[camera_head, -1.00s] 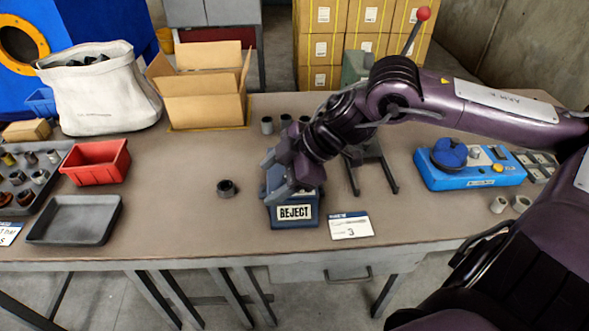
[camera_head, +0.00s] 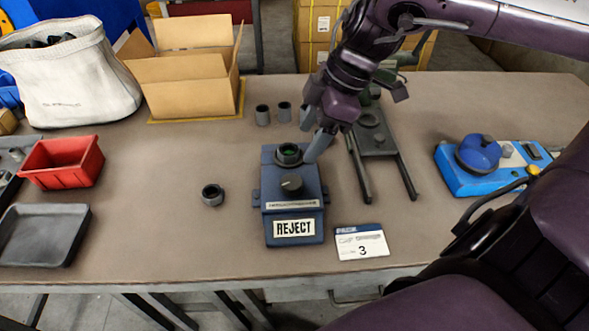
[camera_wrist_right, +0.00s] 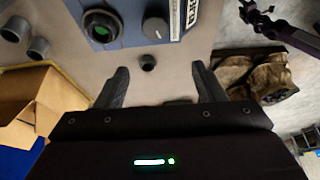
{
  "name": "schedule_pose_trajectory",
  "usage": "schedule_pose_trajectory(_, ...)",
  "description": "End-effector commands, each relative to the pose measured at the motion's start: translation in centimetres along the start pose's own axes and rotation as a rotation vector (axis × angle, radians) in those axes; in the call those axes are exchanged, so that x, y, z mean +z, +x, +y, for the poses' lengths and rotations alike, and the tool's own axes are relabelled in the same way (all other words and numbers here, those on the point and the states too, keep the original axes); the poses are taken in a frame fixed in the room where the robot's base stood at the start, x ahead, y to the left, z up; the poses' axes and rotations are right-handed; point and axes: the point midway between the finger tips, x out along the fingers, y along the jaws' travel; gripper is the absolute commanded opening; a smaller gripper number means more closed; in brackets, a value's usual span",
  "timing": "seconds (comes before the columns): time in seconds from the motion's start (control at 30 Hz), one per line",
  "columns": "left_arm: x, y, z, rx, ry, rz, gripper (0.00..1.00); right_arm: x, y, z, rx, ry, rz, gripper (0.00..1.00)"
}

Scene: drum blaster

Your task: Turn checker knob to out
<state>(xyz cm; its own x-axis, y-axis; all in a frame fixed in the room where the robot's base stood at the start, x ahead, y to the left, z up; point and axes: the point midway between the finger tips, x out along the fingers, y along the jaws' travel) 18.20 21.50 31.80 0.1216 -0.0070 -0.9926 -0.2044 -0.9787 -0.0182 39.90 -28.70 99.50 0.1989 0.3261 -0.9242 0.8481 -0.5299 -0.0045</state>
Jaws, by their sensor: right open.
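The checker (camera_head: 266,190) is a dark blue box with a REJECT label on its front. Its dark round knob (camera_head: 291,184) sits on the sloped top, in front of a dark ring (camera_head: 289,153) with green inside. In the right wrist view the knob (camera_wrist_right: 154,27) and the green-centred ring (camera_wrist_right: 101,27) show near the top. My right gripper (camera_head: 313,132) is open and empty, above and behind the checker's right rear, with a finger close to the ring. In the right wrist view its two fingers (camera_wrist_right: 160,85) are spread apart. My left gripper is not in view.
A loose dark ring (camera_head: 212,195) lies left of the checker; several grey cylinders stand behind it. A number 3 card (camera_head: 362,242) lies at front right. A dark stand (camera_head: 376,140) and a blue device (camera_head: 465,180) are to the right. A red bin (camera_head: 62,163) is left.

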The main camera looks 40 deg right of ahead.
Motion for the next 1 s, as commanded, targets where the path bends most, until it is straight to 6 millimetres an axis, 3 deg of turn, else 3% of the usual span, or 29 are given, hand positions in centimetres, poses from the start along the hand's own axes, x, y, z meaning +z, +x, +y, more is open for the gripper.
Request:
schedule_pose_trajectory(0.03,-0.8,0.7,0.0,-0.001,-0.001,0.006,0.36,0.5,1.1,0.0,0.000,0.000,0.000,0.63)
schedule_pose_trajectory(0.4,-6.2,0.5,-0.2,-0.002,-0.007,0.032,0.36,1.9,4.7,0.0,0.000,-0.001,0.001,0.63)
schedule_pose_trajectory(0.63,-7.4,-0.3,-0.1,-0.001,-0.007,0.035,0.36,2.1,6.1,0.0,-0.003,-0.001,-0.002,0.63)
schedule_pose_trajectory(1.0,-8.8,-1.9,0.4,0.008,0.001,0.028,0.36,2.1,11.4,0.0,-0.002,-0.001,-0.003,0.63)
